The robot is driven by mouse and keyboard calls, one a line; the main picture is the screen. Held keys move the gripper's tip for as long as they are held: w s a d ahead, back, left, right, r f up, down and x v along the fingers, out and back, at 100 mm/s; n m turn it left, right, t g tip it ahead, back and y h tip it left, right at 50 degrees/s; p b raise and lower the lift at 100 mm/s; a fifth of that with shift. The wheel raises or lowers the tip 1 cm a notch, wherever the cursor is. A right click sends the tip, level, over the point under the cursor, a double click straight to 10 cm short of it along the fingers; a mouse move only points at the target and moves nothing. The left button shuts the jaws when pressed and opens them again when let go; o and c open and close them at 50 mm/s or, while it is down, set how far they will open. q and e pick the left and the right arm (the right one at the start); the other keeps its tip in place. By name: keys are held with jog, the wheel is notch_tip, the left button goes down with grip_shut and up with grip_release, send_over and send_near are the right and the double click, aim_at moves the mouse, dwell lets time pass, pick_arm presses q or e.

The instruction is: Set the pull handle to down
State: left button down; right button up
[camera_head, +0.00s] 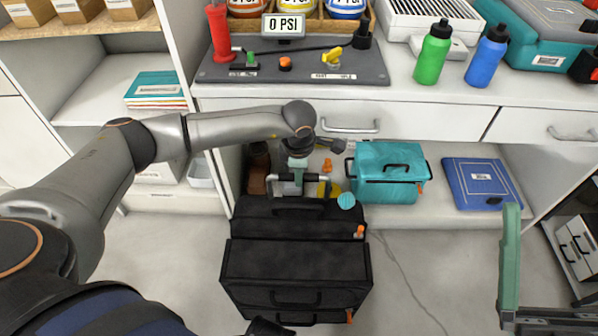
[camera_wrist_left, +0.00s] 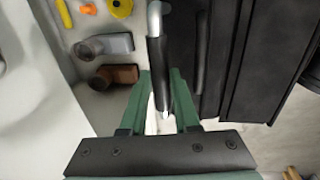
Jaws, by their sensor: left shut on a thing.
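The pull handle (camera_head: 318,178) is a U of silver posts with a dark grip. It stands raised a little above the back of a black case (camera_head: 298,262) on the floor. My left gripper (camera_head: 297,176) reaches down to the grip, its green fingers around the grip's middle. In the left wrist view the handle (camera_wrist_left: 156,70) runs between the green fingers (camera_wrist_left: 160,105), which are shut on it. My right gripper (camera_head: 552,262) is at the lower right. One green finger stands far from the other side, which the picture edge cuts off.
A teal bag (camera_head: 390,190) and a blue case (camera_head: 482,184) sit under the counter, right of the handle. Drawer fronts (camera_head: 400,118) overhang the space. Small fittings lie behind the handle. The floor (camera_head: 440,270) right of the black case is clear.

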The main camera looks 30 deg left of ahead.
dwell(0.6)
pick_arm(q)
notch_tip(320, 180, down, 4)
jog(key=b, duration=0.2)
jog(key=shift+f+b, duration=0.1)
jog(key=shift+b, duration=0.3)
jog(key=shift+f, duration=0.3)
jog(key=shift+r, duration=0.1)
pick_arm(e)
notch_tip(320, 180, down, 3)
jog(key=shift+a+f+m, duration=0.1)
jog(key=shift+a+m, duration=0.05)
jog(key=shift+m, duration=0.15)
pick_arm(q)
jog(key=shift+s, duration=0.1)
